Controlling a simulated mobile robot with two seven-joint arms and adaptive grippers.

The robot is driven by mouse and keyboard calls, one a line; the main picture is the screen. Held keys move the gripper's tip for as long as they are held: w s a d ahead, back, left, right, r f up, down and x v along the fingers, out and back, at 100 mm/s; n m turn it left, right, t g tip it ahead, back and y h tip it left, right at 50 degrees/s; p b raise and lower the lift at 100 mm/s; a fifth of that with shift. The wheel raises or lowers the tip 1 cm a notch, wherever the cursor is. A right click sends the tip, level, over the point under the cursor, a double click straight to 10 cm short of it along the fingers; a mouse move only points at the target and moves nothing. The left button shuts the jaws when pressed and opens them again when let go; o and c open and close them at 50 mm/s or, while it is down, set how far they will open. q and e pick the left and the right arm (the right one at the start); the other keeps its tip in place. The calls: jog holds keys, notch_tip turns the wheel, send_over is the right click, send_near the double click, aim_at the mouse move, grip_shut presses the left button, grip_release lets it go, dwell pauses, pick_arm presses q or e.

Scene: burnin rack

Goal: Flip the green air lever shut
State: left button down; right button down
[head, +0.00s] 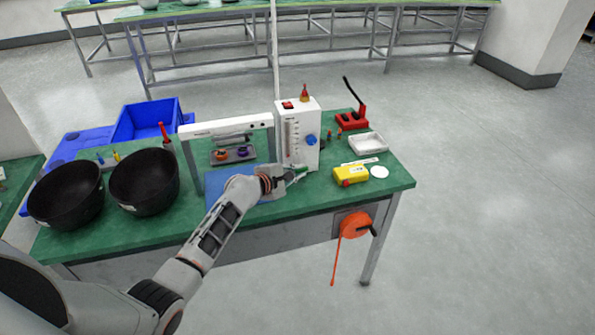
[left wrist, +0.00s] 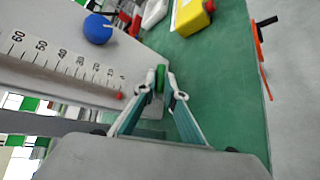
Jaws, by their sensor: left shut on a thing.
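The white flowmeter box (head: 298,134) stands upright on the green bench, with a scale, a blue knob (head: 312,140) and a red switch on top. The green lever (left wrist: 160,78) shows at the lower end of the box in the left wrist view. My left gripper (left wrist: 167,92) is shut on the green lever, with a fingertip on each side of it. In the head view my left gripper (head: 292,177) is at the foot of the box and hides most of the lever. My right gripper is not in view.
A yellow device (head: 351,175) lies to the right of the gripper. A white frame (head: 226,127) stands left of the box. Two black bowls (head: 144,182) are at the left. A red press (head: 352,118) and white tray (head: 368,143) are at the back right. An orange reel (head: 354,224) hangs in front.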

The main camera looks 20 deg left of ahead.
pick_arm(q)
jog(key=c, duration=2.1)
grip_release()
jog(key=shift+a+f, duration=0.1)
jog(key=v, duration=1.2)
